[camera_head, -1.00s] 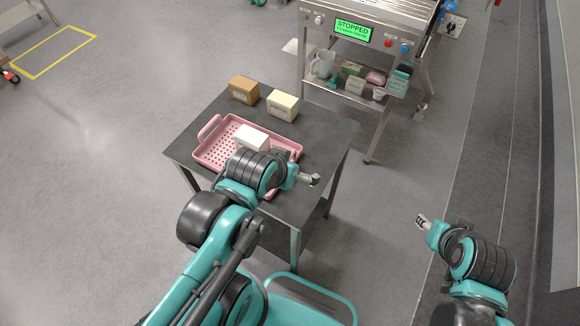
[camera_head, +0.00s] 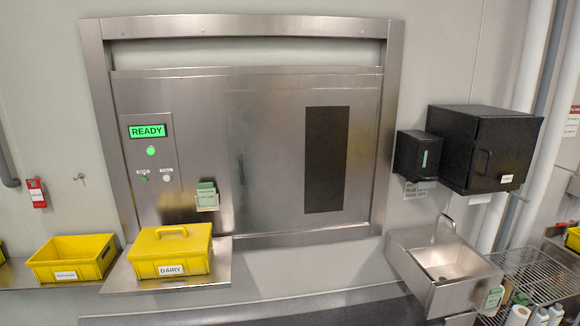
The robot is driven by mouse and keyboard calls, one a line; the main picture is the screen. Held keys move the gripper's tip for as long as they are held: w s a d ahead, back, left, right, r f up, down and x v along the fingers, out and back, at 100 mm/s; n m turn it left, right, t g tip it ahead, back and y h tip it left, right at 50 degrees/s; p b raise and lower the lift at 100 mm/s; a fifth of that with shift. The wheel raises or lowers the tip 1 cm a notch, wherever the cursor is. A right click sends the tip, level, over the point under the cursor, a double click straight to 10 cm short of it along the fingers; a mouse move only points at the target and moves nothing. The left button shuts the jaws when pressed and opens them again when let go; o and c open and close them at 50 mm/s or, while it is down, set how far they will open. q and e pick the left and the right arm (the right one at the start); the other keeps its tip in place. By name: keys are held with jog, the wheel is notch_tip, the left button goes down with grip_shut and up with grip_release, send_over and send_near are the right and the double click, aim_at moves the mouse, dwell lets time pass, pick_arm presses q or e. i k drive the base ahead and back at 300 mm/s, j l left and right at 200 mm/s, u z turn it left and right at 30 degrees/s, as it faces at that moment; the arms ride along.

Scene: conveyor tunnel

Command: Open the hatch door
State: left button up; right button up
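The hatch door (camera_head: 268,200) is a flat stainless steel panel in a wide steel wall frame (camera_head: 390,110). It looks shut. A tall dark window (camera_head: 324,160) is set in its right part. A narrow dark vertical handle (camera_head: 241,168) shows near its left edge. Left of the door, a control panel (camera_head: 150,160) has a green screen (camera_head: 147,131) reading "READY", a lit green light and small buttons below. Neither of my grippers is in view.
A steel shelf (camera_head: 218,262) below the hatch holds a closed yellow box (camera_head: 172,256) labelled "DAIRY". An open yellow bin (camera_head: 75,258) stands left of it. To the right are a steel sink (camera_head: 440,262), a black dispenser (camera_head: 415,155) and a black cabinet (camera_head: 480,148).

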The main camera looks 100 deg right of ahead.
aim_at(298, 158)
jog(key=j+z, duration=0.1)
jog(key=z, duration=3.55)
jog(key=i+l, duration=0.05)
jog(key=l, duration=0.05)
